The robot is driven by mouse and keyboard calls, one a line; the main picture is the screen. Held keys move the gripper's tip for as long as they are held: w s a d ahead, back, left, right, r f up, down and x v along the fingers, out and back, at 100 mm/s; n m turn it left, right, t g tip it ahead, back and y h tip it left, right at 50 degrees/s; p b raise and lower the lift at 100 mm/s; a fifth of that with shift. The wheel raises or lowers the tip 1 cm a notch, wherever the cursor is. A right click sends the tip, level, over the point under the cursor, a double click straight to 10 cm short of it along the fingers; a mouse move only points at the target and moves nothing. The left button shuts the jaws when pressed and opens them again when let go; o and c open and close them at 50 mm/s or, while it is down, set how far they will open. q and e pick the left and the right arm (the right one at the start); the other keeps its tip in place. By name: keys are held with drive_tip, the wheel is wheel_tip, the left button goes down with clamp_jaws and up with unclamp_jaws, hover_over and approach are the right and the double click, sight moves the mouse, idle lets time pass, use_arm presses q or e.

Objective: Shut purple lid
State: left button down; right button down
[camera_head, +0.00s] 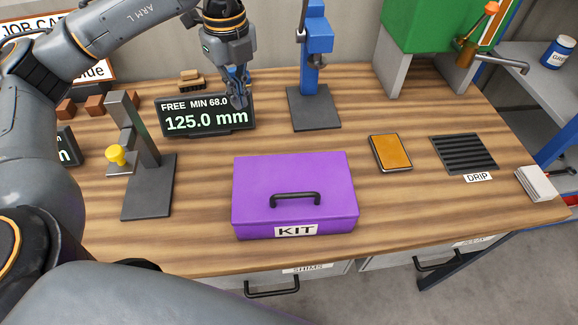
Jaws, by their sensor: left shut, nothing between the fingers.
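The purple box (294,220) marked KIT stands on the wooden workbench. Its purple lid (290,176) lies flat over the top and appears shut, with a black handle (296,199) at the front. My left gripper (240,104) is shut and empty. It shows above and behind the box, in front of the right part of the display, apart from the lid. My right gripper is not in view.
A display (205,117) reads 125.0 mm. A grey stand (143,165) with a yellow knob is left of the box. A blue press (315,85) stands behind. An orange notebook (390,153) and a drip grate (464,153) lie to the right.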

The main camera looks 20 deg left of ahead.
use_arm(q)
wheel_tip(320, 180, up, 6)
drive_tip(key=w+p, duration=0.1)
drive_tip(key=p, duration=0.3)
drive_tip(key=shift+w+a+r, duration=0.2)
drive_tip(key=shift+a, duration=0.15)
idle(0.4)
